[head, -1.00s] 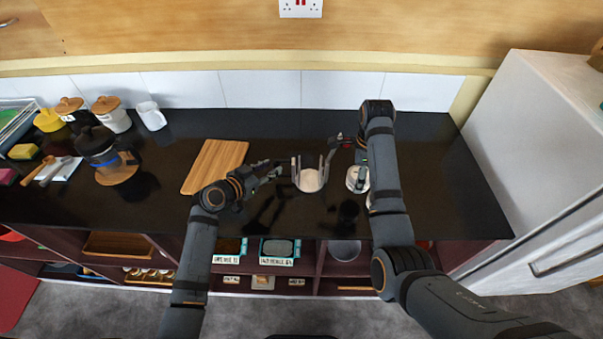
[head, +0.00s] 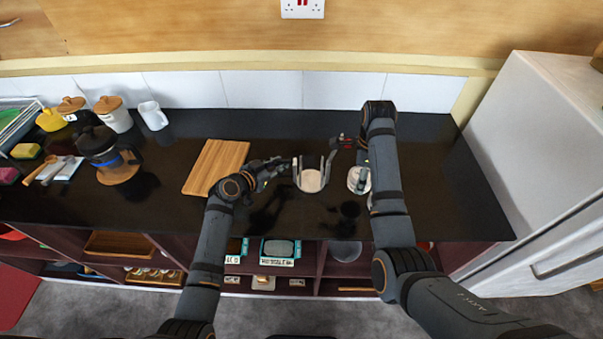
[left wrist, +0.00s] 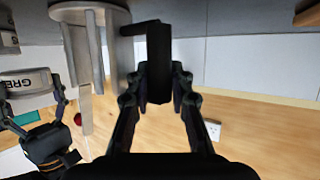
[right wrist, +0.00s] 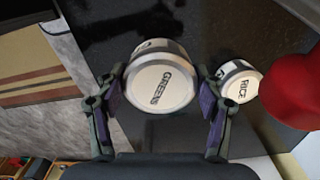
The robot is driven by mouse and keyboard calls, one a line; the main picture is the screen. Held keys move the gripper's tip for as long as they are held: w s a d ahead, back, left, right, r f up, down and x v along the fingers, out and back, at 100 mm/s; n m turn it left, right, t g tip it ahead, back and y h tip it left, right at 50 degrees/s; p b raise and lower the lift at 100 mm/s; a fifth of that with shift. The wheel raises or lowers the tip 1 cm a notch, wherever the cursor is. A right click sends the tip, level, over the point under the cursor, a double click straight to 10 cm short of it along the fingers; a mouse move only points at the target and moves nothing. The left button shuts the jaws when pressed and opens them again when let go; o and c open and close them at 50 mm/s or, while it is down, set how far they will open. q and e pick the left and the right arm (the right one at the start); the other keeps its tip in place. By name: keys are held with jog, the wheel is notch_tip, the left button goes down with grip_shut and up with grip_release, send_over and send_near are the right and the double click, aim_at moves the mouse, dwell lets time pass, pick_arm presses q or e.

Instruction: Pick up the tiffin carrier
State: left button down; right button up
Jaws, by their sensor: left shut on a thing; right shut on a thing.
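The tiffin carrier's metal frame (head: 311,181) stands on the dark counter, with upright bars and a round base. It shows close up at the upper left of the left wrist view (left wrist: 97,20). My left gripper (head: 286,163) is at the frame's left side, shut on a black piece (left wrist: 158,62), seemingly its handle. My right gripper (right wrist: 160,88) is shut around the sides of a round tin marked GREENS (right wrist: 160,84), right of the frame in the head view (head: 357,181). A tin marked RICE (right wrist: 239,82) stands close by. My right forearm partly hides that side.
A wooden board (head: 216,167) lies left of the frame. A red thing (right wrist: 294,90) is near my right gripper. A dark coffee pot (head: 98,146), jars and a white mug (head: 152,117) stand farther left. Open shelves (head: 300,268) lie below the counter's front edge.

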pick_arm(q)
notch_tip(320, 180, up, 10)
notch_tip(320, 180, down, 7)
jog(key=shift+f, duration=0.1)
dwell(0.5)
jog(key=shift+f, duration=1.4)
jog(key=c, duration=1.9)
grip_release()
grip_shut()
